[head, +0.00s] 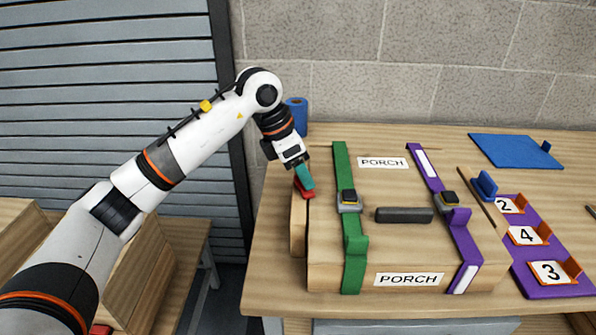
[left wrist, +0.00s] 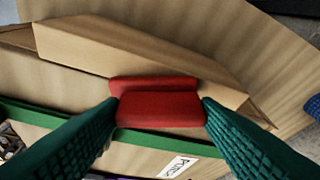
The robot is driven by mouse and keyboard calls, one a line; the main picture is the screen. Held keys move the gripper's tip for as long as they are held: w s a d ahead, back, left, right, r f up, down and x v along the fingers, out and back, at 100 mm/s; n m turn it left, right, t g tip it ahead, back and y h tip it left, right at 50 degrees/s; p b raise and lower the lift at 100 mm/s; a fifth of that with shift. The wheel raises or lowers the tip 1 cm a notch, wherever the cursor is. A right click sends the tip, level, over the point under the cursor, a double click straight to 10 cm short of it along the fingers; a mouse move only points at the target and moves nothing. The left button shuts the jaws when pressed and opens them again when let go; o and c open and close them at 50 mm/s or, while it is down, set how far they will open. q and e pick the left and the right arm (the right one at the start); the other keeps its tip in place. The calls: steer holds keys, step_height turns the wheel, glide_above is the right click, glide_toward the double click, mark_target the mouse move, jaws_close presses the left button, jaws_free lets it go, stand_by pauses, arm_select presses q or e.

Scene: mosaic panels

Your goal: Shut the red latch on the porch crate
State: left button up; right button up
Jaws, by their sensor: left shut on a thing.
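The porch crate (head: 412,252) is a wooden box on the table, with PORCH labels on its top and front. The red latch (head: 306,191) is at the crate's left edge. In the left wrist view the red latch (left wrist: 160,109) shows as a wide red block with a thinner red part behind it. My left gripper (head: 304,176) reaches down to it from above. Its teal fingers (left wrist: 160,112) touch the latch at both ends and are shut on it. The latch's hinge is not clear. My right gripper is not in view.
A green strap (head: 341,170) and a purple strap (head: 463,235) with buckles cross the crate, with a dark handle (head: 404,215) between them. A purple numbered panel (head: 521,265) and blue board (head: 513,150) lie right. A blue roll (head: 298,115) stands behind my left gripper.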

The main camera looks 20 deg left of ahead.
mark_target(309, 193)
arm_select(q)
steer(key=n, duration=0.1)
steer(key=n+b, duration=0.1)
steer(key=n+t+y, duration=0.1)
steer(key=shift+w+d+n, duration=0.15)
steer(key=shift+d+n, duration=0.15)
steer(key=shift+n, duration=0.1)
steer(key=n, duration=0.1)
steer(key=n+y+b, duration=0.1)
steer(key=n+b, duration=0.1)
steer(key=shift+w+d+n+t, duration=0.25)
steer(key=shift+n+t, duration=0.05)
steer(key=shift+w+d+n+y+b, duration=0.1)
steer(key=shift+w+n+y+b, duration=0.15)
steer(key=shift+n+y+b, duration=0.9)
steer(key=shift+w+d+n+y+b, duration=0.1)
steer(key=shift+w+n+y, duration=0.2)
steer(key=shift+n, duration=1.75)
steer(key=shift+a, duration=0.1)
steer(key=o, duration=1)
steer(key=v, duration=1.2)
